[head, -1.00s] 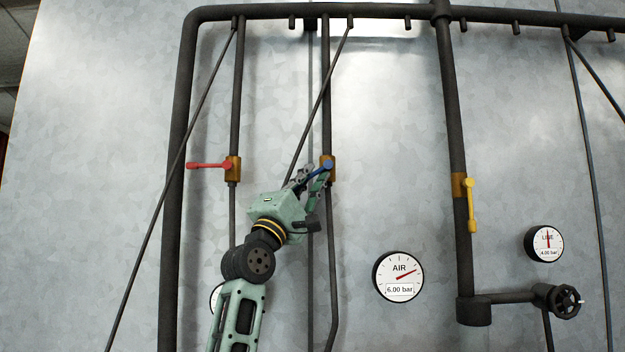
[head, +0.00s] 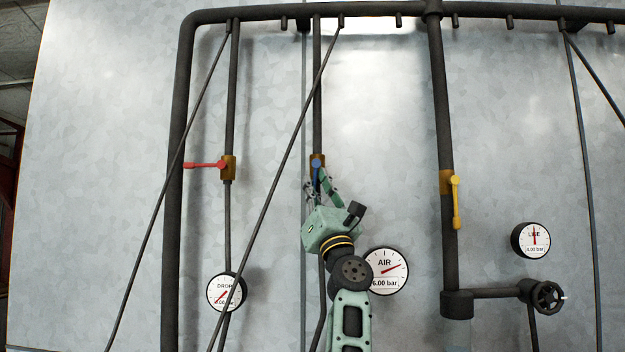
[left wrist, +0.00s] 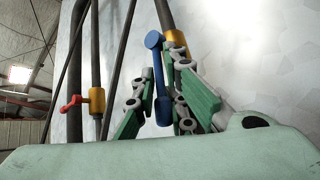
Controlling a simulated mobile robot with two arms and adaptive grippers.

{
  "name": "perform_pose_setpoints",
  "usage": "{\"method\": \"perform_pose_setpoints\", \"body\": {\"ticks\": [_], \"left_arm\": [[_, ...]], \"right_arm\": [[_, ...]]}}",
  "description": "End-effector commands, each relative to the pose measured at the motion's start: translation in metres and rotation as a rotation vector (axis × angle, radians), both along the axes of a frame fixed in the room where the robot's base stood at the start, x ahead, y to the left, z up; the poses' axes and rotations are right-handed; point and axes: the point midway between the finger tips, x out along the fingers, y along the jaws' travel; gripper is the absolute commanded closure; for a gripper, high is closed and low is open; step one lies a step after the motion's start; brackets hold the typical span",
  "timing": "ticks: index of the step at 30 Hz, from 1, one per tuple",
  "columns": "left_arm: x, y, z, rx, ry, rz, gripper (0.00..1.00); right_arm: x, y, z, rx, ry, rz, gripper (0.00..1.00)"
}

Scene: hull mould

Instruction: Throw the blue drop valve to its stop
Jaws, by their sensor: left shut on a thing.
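The blue valve lever (head: 316,169) sits on a brass valve body (head: 319,158) on the second vertical pipe. It points almost straight down, roughly along the pipe, and its lower part is hidden by my fingers. My left gripper (head: 322,186) is just below the valve and shut on the lever. In the left wrist view the lever (left wrist: 159,72) runs down between the green fingers of my gripper (left wrist: 164,92). The drop gauge (head: 226,292) at lower left has its needle pointing down-left. My right gripper is not in view.
A red lever (head: 204,165) points left on the neighbouring pipe. A yellow lever (head: 456,203) hangs down on the thick pipe at right. The air gauge (head: 386,270) is partly behind my arm. A thin slanted rod (head: 275,180) runs left of my gripper.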

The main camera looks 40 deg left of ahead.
Motion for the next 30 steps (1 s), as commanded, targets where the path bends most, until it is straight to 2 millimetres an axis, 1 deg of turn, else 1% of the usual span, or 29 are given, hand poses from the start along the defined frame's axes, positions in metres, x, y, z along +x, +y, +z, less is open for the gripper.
{"method": "perform_pose_setpoints", "body": {"ticks": [1, 6, 15, 26, 27, 30], "left_arm": [[0.0044, -0.0022, -0.0027, -0.029, -0.008, -0.003, 1.00], [0.0056, -0.0044, -0.0037, -0.091, -0.048, -0.002, 1.00], [0.0060, -0.0059, -0.0053, -0.138, -0.078, -0.002, 1.00], [0.0056, -0.0054, -0.0052, -0.141, -0.082, -0.003, 1.00], [0.0055, -0.0054, -0.0052, -0.141, -0.082, -0.003, 0.86], [0.0051, -0.0056, -0.0041, -0.139, -0.082, -0.002, 0.77]], "right_arm": [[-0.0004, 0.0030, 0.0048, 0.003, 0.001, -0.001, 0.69], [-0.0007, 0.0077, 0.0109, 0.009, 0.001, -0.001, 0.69], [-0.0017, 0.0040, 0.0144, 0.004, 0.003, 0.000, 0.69], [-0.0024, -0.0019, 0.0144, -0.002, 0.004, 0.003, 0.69], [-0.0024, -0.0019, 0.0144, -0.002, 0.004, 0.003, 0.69], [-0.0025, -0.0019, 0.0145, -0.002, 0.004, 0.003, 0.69]]}}
